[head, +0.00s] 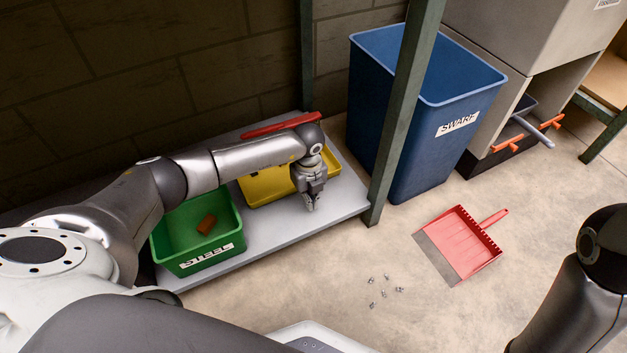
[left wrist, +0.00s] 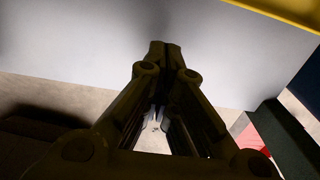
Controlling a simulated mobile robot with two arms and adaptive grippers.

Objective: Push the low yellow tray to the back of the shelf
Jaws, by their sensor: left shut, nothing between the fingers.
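The low yellow tray (head: 262,190) sits on the grey shelf (head: 338,203), partly hidden behind my left arm. A strip of its yellow edge (left wrist: 285,11) shows at the top right of the left wrist view. My left gripper (head: 311,206) is shut and empty, pointing down in front of the tray near the shelf's front edge. In the left wrist view its closed fingertips (left wrist: 158,48) are over bare grey shelf, apart from the tray's edge. My right gripper is out of view.
A green bin (head: 165,240) holding a brown block (head: 207,224) stands left of the tray. A red object (head: 282,125) shows behind my arm. A green post (head: 398,120) and blue swarf bin (head: 425,150) stand right. A red dustpan (head: 462,243) and small bits lie on the floor.

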